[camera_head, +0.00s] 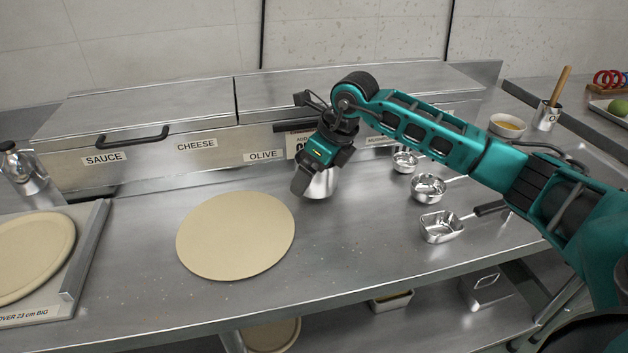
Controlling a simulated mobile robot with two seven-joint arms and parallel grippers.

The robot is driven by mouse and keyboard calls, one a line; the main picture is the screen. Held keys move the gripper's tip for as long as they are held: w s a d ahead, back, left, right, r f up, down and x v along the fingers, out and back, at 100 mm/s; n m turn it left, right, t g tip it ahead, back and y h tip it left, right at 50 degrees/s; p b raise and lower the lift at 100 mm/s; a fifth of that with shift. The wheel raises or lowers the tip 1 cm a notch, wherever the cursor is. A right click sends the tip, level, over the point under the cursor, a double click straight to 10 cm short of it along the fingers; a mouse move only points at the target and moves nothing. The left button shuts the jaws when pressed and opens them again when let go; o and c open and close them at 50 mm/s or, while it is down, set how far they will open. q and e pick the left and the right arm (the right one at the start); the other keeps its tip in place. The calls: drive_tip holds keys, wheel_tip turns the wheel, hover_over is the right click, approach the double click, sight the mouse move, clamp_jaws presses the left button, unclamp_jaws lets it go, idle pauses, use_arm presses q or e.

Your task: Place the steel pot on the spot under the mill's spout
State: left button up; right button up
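A shiny steel vessel (322,184), which looks like the steel pot, is on or just above the counter, right of the round dough disc. My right gripper (318,176) reaches down over it from the right. One dark finger overlaps the vessel's left side, and the gripper hides its top. The other finger is not clear, so I cannot tell whether the grip is closed on it. I cannot make out the mill or its spout; the arm covers part of the back of the counter. My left gripper is out of view.
The dough disc (236,236) lies mid-counter. Several steel pans, including a square one (440,227), stand to the right. A bowl (507,126) and a steel cup (546,116) with a wooden stick are farther back. Labelled lidded bins (150,118) line the back.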

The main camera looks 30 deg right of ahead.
drive_tip(key=shift+f, duration=1.3)
drive_tip(key=shift+f, duration=0.2)
drive_tip(key=o, duration=0.8)
drive_tip(key=shift+r, duration=0.1)
